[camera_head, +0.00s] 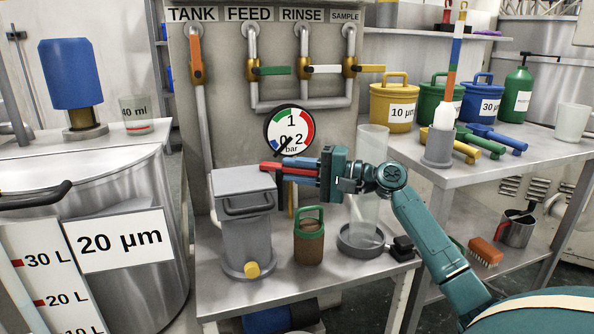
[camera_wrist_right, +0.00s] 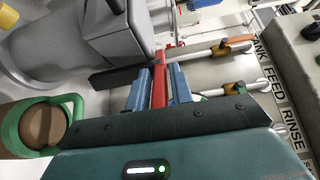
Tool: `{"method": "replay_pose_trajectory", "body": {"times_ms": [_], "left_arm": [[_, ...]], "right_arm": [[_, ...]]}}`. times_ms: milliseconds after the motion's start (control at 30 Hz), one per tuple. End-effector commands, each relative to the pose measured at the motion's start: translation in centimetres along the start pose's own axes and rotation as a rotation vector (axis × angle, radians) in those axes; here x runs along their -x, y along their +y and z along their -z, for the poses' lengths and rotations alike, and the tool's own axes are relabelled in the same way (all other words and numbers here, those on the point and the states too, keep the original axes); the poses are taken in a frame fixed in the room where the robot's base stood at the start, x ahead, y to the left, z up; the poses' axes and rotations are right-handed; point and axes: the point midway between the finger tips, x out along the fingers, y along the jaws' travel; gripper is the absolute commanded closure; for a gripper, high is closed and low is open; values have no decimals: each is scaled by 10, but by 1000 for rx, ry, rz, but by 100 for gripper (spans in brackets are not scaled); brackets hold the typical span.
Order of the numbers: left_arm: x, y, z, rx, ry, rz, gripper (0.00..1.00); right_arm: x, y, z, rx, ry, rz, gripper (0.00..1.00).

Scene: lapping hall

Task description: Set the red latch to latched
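The red latch (camera_head: 269,166) is a red bar at the upper right edge of the grey lidded housing (camera_head: 243,182) on the middle bench. In the right wrist view the red latch (camera_wrist_right: 159,88) runs lengthwise between my two blue fingers, with little or no gap on either side. My right gripper (camera_head: 296,168) comes in from the right, level with the housing's lid, and looks shut on the latch; it also shows in the right wrist view (camera_wrist_right: 160,84). The fingers hide part of the latch in the head view. My left gripper is not in view.
A green-handled brown canister (camera_head: 309,243) and a clear cylinder (camera_head: 366,217) in a grey dish stand below my right gripper. A pressure gauge (camera_head: 289,131) and valve pipes are behind. The side bench (camera_head: 470,172) holds colored buckets and a bottle.

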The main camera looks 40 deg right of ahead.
Motion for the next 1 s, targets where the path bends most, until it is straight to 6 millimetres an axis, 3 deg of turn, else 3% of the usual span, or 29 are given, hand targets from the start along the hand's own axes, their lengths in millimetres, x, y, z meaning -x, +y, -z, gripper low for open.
{"method": "replay_pose_trajectory", "body": {"times_ms": [133,467,567,1000], "left_arm": [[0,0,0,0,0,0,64],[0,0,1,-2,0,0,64],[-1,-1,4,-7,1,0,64],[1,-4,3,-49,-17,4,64]], "right_arm": [[0,0,0,0,1,0,65],[6,0,1,-1,2,0,65],[19,0,1,-1,5,-2,65],[111,-1,0,-1,3,0,65]]}}
